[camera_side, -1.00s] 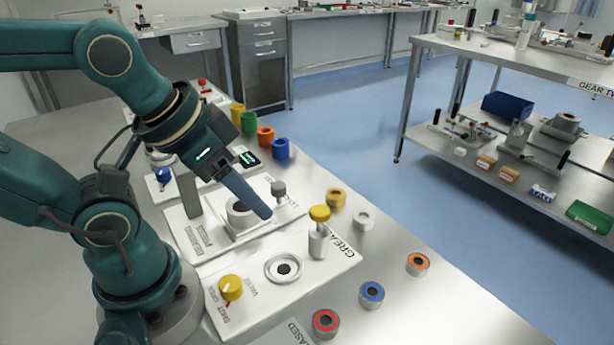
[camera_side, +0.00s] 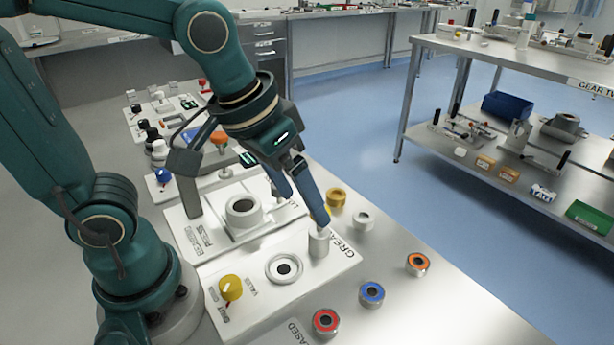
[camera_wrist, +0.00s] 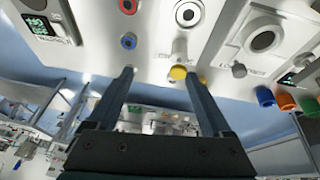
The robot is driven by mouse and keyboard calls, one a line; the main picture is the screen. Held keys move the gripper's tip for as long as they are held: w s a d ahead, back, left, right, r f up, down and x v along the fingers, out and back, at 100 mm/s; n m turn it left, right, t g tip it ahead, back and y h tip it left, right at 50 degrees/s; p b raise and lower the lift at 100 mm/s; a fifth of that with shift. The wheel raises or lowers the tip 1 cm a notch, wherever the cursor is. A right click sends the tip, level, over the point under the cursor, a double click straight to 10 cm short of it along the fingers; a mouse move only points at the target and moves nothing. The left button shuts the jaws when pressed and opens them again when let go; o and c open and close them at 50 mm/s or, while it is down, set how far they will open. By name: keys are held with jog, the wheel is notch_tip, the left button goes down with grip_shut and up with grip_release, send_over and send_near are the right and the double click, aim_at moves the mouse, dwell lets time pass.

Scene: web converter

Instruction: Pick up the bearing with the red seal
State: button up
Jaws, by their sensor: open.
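The bearing with the red seal (camera_side: 325,323) lies flat on the steel table at the front, beside the grease plate. In the wrist view the red-sealed bearing (camera_wrist: 128,6) is at the top edge, partly cut off. My gripper (camera_side: 306,205) is above the far end of the grease plate, by the grease post, well behind and above the red bearing. In the wrist view my gripper (camera_wrist: 160,74) has its two blue-grey fingers apart with nothing held between them.
A blue-sealed bearing (camera_side: 371,294) and an orange-sealed bearing (camera_side: 417,264) lie right of the red one. The grease post (camera_side: 318,243) stands just under my fingers. A yellow dial (camera_side: 231,288) stands left of the red bearing. The table's front right is clear.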

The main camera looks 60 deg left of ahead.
jog(key=w+d+f+m+g, duration=0.1)
jog(key=d+f+g, duration=0.2)
jog(key=d+f, duration=0.2)
jog(key=m+g, duration=0.1)
jog(key=m, duration=0.1)
send_over(326, 320)
jog(key=shift+y, duration=0.4)
notch_tip(326, 320, down, 5)
jog(key=shift+w+f, duration=0.1)
jog(key=shift+w, duration=0.05)
jog(key=shift+f, duration=2.6)
jog(key=shift+c, duration=0.3)
grip_shut()
jog(key=shift+r, duration=0.1)
